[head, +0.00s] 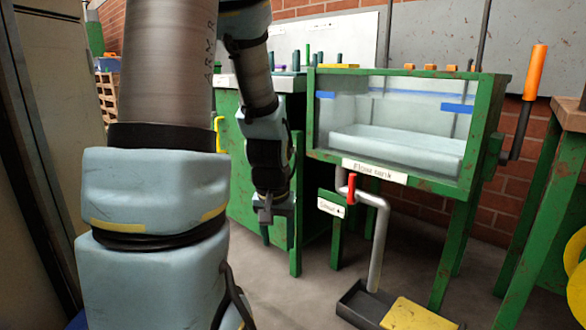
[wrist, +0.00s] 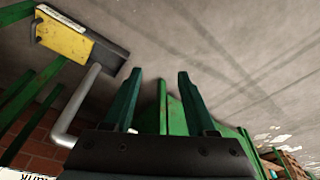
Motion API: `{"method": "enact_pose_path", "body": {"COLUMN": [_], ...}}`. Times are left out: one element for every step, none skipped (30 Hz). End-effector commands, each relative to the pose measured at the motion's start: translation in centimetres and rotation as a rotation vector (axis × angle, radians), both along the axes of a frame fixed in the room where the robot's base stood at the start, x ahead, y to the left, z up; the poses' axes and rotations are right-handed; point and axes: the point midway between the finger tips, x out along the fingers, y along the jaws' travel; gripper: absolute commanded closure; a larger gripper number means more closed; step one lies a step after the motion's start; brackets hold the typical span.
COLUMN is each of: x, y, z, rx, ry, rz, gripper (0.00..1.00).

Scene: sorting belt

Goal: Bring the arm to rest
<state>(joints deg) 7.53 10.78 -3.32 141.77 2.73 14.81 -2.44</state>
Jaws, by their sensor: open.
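My gripper (head: 265,225) hangs low in the head view, pointing down in front of the green bench, left of the tank's drain pipe. In the wrist view my gripper (wrist: 158,88) shows two dark green fingers, spread apart with nothing between them. The floor shows beyond the fingertips. My arm runs down from the top of the head view, bent at the elbow. Part of the arm close to the camera covers the left of the head view.
A glass-fronted tank (head: 395,128) on a green frame stands right of my gripper. Its grey pipe (head: 378,245) with a red handle (head: 351,188) drops towards a dark tray (head: 362,304) with a yellow part (head: 420,316). Grey floor (head: 310,285) is clear below my gripper.

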Motion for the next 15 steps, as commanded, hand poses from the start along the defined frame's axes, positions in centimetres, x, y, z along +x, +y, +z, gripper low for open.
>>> {"method": "enact_pose_path", "body": {"x": [-1.1, -1.8, -2.7, -3.4, -4.1, -5.0, -5.7, -6.0, -5.8, -5.8, -5.8, -5.7, -5.7, -5.7, -5.7], "y": [0.9, 1.3, 1.9, 2.3, 2.7, 3.1, 3.4, 3.5, 3.4, 3.4, 3.4, 3.4, 3.4, 3.4, 3.3], "z": [1.0, 1.4, 1.9, 2.3, 2.6, 3.1, 3.4, 4.2, 5.3, 5.8, 6.3, 7.0, 7.6, 8.2, 9.0], "rx": [0.004, 0.005, 0.008, 0.008, 0.007, 0.007, 0.005, 0.006, 0.006, 0.006, 0.006, 0.007, 0.007, 0.007, 0.007], "ry": [0.010, 0.022, 0.036, 0.045, 0.054, 0.068, 0.078, 0.084, 0.084, 0.084, 0.084, 0.084, 0.084, 0.084, 0.084], "rz": [0.021, 0.032, 0.047, 0.057, 0.068, 0.083, 0.092, 0.095, 0.091, 0.091, 0.091, 0.090, 0.090, 0.090, 0.090], "gripper": [0.43, 0.43, 0.43, 0.43, 0.43, 0.43, 0.43, 0.43, 0.43, 0.43, 0.43, 0.43, 0.43, 0.43, 0.43]}}
